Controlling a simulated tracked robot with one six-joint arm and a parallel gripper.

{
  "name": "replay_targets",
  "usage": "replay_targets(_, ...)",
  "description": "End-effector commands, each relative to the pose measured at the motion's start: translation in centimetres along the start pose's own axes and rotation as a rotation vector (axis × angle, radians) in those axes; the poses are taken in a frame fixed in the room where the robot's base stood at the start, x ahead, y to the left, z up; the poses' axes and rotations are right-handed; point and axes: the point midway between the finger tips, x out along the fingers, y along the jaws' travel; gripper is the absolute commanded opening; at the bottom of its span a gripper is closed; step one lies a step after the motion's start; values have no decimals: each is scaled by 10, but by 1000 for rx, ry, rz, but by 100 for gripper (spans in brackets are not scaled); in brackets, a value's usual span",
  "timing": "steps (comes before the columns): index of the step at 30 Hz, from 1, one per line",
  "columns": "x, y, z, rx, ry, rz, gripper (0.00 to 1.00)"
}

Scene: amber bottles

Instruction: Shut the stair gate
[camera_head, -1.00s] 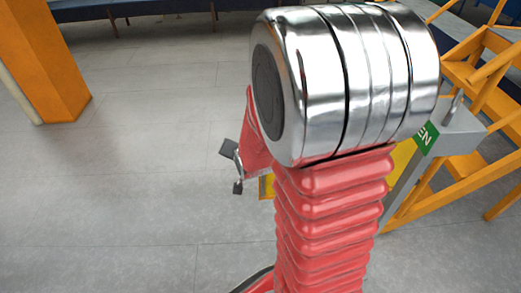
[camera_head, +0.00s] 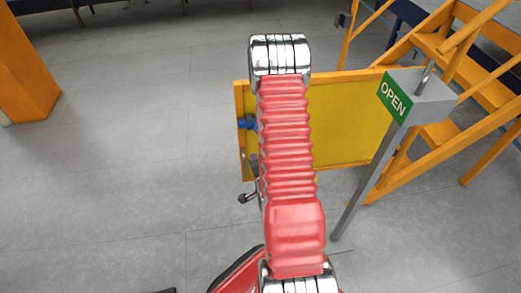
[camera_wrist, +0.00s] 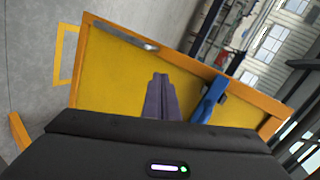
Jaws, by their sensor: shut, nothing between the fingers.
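The stair gate (camera_head: 344,120) is a yellow panel in an orange frame, beside the orange stairs (camera_head: 468,75). Its right end is near a grey post (camera_head: 365,185) with a green sign (camera_head: 395,98) reading OPEN. A blue handle (camera_head: 246,123) is at the gate's left edge, partly behind my red arm. In the wrist view the panel (camera_wrist: 110,75) fills the middle, with the blue handle (camera_wrist: 209,100) right of my gripper (camera_wrist: 159,77). My gripper's fingers are together and empty, in front of the panel; contact cannot be told. My arm hides part of the gate in the head view.
An orange pillar (camera_head: 28,70) stands at the far left. Grey floor (camera_head: 120,150) left of the gate is open. Dark blue benches are at the back. A yellow outline (camera_wrist: 64,55) lies on the floor in the wrist view.

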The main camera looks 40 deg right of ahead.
Motion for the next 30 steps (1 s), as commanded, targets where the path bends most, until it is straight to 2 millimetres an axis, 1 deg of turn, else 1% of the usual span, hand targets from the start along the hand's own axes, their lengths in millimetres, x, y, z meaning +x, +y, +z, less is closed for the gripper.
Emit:
replay_targets(1, -3, 13, -4, 39, 13, -4, 0)
replay_targets(3, -8, 25, -9, 94, 32, -22, 0)
replay_targets(6, -14, 38, -14, 165, 54, -50, 0)
replay_targets(9, -20, 47, -18, 215, 71, -72, 0)
replay_targets(13, -24, 52, -21, 247, 81, -88, 0)
replay_targets(23, -24, 52, -21, 250, 82, -91, 0)
replay_targets(30, -17, 53, -25, 249, 84, -93, 0)
